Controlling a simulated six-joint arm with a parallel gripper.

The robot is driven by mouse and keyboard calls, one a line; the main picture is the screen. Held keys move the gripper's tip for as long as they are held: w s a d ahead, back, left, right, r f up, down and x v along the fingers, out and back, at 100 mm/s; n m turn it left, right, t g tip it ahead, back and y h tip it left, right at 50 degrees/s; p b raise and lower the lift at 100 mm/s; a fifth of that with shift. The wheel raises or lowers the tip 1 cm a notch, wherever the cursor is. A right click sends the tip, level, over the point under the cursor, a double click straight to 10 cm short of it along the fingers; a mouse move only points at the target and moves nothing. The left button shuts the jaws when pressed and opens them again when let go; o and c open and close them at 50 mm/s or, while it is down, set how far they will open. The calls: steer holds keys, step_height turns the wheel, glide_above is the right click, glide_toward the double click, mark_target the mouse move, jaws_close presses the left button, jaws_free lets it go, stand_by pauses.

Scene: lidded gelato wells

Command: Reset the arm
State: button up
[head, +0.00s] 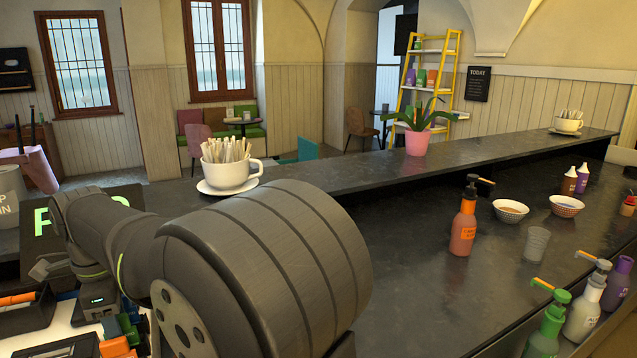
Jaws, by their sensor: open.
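My arm crosses the lower left of the head view, with a large grey link close to the camera. My gripper (97,306) is at the lower left, past the wrist, low over a pale surface. It is open. Its fingertips are hard to make out, and I see nothing held. Dark containers (28,312) with orange pieces lie left of it. Small orange, green and blue pieces (116,345) lie just below it. My arm hides much of the area behind and beside it.
A white cup of sticks (232,176) stands on the raised counter ledge (330,182) behind my arm. A pink plant pot (417,142) is farther along. An orange pump bottle (463,232), bowls (510,211), a clear glass (536,244) and more bottles (586,303) stand right. The central dark counter is clear.

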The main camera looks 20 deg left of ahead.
step_height(320, 180, up, 13)
steer(key=shift+s+a+f, duration=0.4)
steer(key=shift+s+a, duration=0.1)
steer(key=shift+a, duration=0.3)
steer(key=shift+s+a+f, duration=0.35)
steer(key=shift+s+a, duration=0.15)
steer(key=shift+a, duration=0.3)
